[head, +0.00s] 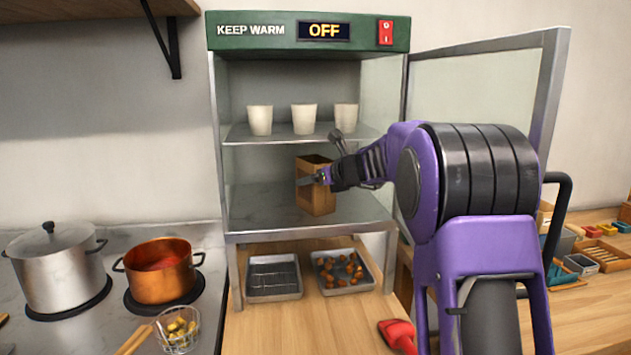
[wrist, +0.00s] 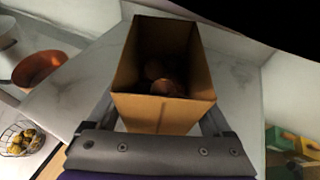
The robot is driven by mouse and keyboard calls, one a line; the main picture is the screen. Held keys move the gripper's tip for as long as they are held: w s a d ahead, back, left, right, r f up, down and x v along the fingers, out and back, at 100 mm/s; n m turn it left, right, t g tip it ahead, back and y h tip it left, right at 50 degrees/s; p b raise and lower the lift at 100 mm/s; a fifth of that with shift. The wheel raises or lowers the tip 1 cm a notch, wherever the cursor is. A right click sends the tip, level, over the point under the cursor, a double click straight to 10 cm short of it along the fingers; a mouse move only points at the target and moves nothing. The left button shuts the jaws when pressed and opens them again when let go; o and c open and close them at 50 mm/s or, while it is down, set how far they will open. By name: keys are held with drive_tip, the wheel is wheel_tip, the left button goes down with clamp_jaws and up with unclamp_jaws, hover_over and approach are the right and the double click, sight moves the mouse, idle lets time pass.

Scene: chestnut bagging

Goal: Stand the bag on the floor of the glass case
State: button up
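The brown paper bag (head: 319,202) is upright inside the glass case (head: 217,150), over the middle of its floor (head: 262,210). Its base is at or just above that floor; I cannot tell whether it touches. My gripper (head: 316,179) reaches in from the right, with a finger along each side of the bag, shut on it. In the wrist view the bag (wrist: 160,112) sits between the fingers, its top open and chestnuts (wrist: 163,80) inside. The case door (head: 478,90) stands open on the right.
A shelf (head: 290,132) with three white cups (head: 304,119) is above the bag. Below the case are an empty rack tray (head: 273,292) and a tray of chestnuts (head: 360,284). Pots (head: 58,270) stand at left. The case floor around the bag is clear.

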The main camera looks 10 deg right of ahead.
drive_tip(key=shift+o, duration=0.9)
drive_tip(key=shift+r, duration=0.1)
drive_tip(key=v, duration=0.7)
drive_tip(key=shift+s+d, duration=0.15)
drive_tip(key=shift+s, duration=0.05)
drive_tip(key=shift+r, duration=0.1)
